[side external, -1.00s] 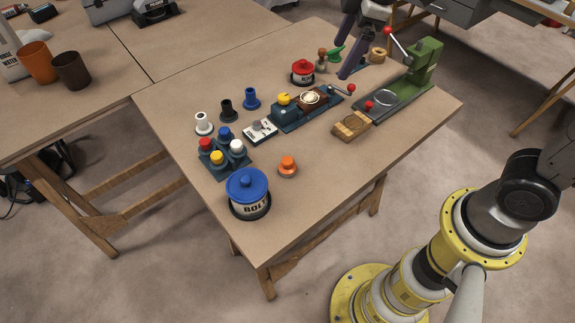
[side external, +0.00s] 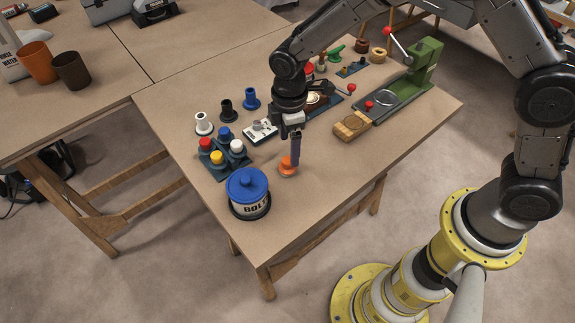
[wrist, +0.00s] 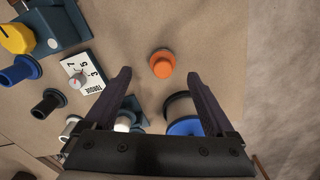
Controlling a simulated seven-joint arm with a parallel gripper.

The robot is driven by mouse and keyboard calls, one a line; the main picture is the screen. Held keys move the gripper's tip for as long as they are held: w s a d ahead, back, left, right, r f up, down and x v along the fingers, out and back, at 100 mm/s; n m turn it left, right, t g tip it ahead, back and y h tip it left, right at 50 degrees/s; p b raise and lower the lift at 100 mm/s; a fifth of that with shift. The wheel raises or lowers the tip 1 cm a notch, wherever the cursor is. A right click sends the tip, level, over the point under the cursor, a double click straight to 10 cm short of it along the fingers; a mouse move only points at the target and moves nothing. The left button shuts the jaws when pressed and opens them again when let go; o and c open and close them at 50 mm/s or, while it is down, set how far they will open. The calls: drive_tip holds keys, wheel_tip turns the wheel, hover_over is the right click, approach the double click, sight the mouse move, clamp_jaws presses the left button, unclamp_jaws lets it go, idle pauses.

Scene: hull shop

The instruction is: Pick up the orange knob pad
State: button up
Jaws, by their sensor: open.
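The orange knob pad (side external: 287,168) stands upright on the table near its front edge, to the right of the blue-lidded pot. My gripper (side external: 295,155) is over it, pointing down, and one finger covers part of the pad's top in the side view. In the wrist view the orange knob pad (wrist: 162,63) lies between the lines of the two fingers, slightly beyond the tips. My gripper (wrist: 159,75) is open there with nothing between its fingers. I cannot tell the exact height of the tips above the pad.
The blue-lidded pot (side external: 248,194) stands close to the left. A rack of coloured knobs (side external: 222,155) and a small dial card (side external: 259,132) are behind. A wooden block (side external: 352,125) and green press (side external: 427,60) are to the right. Bare table lies in front of the pad.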

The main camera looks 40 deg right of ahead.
sight(287, 160)
drive_tip(key=shift+s+a+f, duration=0.1)
drive_tip(key=shift+a+f, duration=0.1)
drive_tip(key=shift+f, duration=1.45)
drive_tip(key=shift+a+f, duration=0.15)
drive_tip(key=shift+f, duration=1.45)
clamp_jaws()
drive_tip(key=shift+r, duration=0.1)
drive_tip(key=shift+r, duration=0.5)
wheel_tip(287, 160, up, 2)
drive_tip(key=shift+r, duration=0.25)
drive_tip(key=s+d+r, duration=0.2)
drive_tip(key=s+r, duration=0.2)
drive_tip(key=s, duration=0.2)
drive_tip(key=s+d+r, duration=0.3)
drive_tip(key=s+r, duration=0.2)
drive_tip(key=s, duration=0.2)
drive_tip(key=shift+d+r, duration=0.2)
drive_tip(key=shift+d, duration=0.1)
